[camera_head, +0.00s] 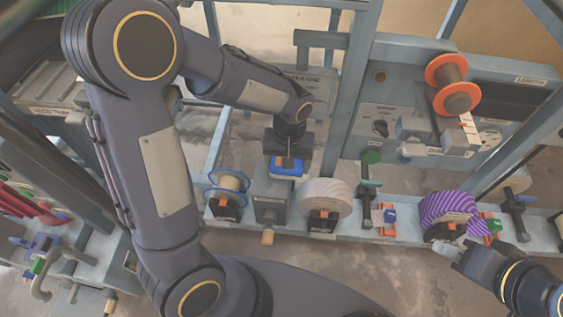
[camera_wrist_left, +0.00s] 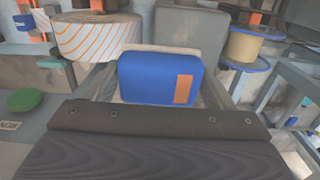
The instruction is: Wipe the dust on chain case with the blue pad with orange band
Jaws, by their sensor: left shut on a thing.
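The blue pad with an orange band (camera_wrist_left: 150,80) is between the fingers of my left gripper (camera_wrist_left: 160,88). In the head view the pad (camera_head: 286,172) sits at the top of a grey box (camera_head: 272,198), under my left gripper (camera_head: 290,160). The same grey box (camera_wrist_left: 190,27) is just beyond the pad in the left wrist view. Its small label is unreadable, so I cannot confirm that it is the chain case. No dust shows clearly. Contact between pad and box cannot be told. My right gripper (camera_head: 455,250) is by the purple striped roll, its jaw gap unclear.
A blue-rimmed spool (camera_head: 228,182) stands left of the box, and a pale striped roll (camera_head: 325,196) stands close on its right. Further right is a purple striped roll (camera_head: 448,212). Frame posts (camera_head: 347,95) rise behind. An orange spool (camera_head: 452,80) is on the back panel.

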